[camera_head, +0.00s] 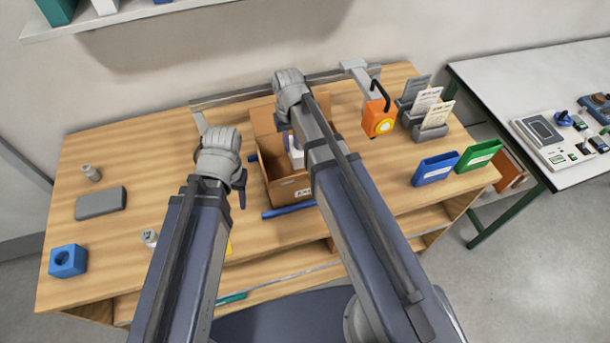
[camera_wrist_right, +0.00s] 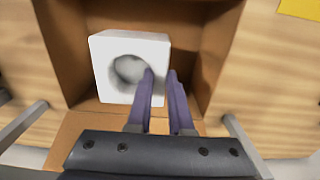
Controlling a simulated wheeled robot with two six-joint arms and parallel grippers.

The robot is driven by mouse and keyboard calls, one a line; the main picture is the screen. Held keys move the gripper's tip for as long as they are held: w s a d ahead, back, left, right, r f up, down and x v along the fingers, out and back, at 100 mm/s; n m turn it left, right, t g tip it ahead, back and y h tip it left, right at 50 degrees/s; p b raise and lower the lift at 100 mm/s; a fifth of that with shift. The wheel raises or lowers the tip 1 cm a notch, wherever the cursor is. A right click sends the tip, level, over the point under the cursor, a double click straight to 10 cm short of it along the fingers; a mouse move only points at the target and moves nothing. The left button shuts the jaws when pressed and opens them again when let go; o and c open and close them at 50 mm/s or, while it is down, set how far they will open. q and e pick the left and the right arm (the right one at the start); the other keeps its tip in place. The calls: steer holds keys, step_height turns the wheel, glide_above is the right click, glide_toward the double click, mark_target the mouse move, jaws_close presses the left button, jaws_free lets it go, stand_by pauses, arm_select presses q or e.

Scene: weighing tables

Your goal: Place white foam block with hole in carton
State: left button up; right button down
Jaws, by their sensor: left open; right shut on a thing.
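The white foam block with a round hole (camera_wrist_right: 101,62) is inside the brown carton's outline in the right wrist view. The brown cardboard carton (camera_head: 291,190) stands open on the wooden table; its wall also shows in the wrist view (camera_wrist_right: 218,50). My right gripper (camera_wrist_right: 160,74) is shut on the block's right-hand wall, one finger at the hole and one outside. In the head view the block (camera_head: 296,158) is partly hidden by my right arm. Whether it touches the carton floor I cannot tell. My left gripper (camera_head: 242,190) is open and empty, left of the carton.
A blue rod (camera_head: 288,210) lies before the carton. An orange device (camera_head: 379,120) and card holders (camera_head: 431,122) stand to the right, with blue (camera_head: 435,168) and green (camera_head: 478,156) bins. A grey slab (camera_head: 101,203) and blue block (camera_head: 68,261) lie left.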

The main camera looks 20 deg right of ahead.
arm_select(q)
step_height(320, 180, down, 6)
steer(key=b, duration=0.6)
steer(key=shift+f, duration=0.15)
arm_select(e)
steer(key=shift+f, duration=3.15)
arm_select(q)
steer(key=shift+f, duration=0.1)
arm_select(e)
steer(key=shift+f, duration=0.1)
arm_select(q)
step_height(320, 180, down, 4)
steer(key=b, duration=0.4)
steer(key=shift+r, duration=0.25)
arm_select(e)
step_height(320, 180, down, 4)
steer(key=shift+r, duration=0.2)
arm_select(q)
steer(key=shift+f, duration=0.15)
arm_select(e)
steer(key=shift+f, duration=0.15)
steer(key=c, duration=0.8)
jaws_free()
arm_select(q)
step_height(320, 180, up, 12)
steer(key=p, duration=1.2)
steer(key=shift+r, duration=0.2)
arm_select(e)
step_height(320, 180, up, 12)
steer(key=shift+r, duration=0.2)
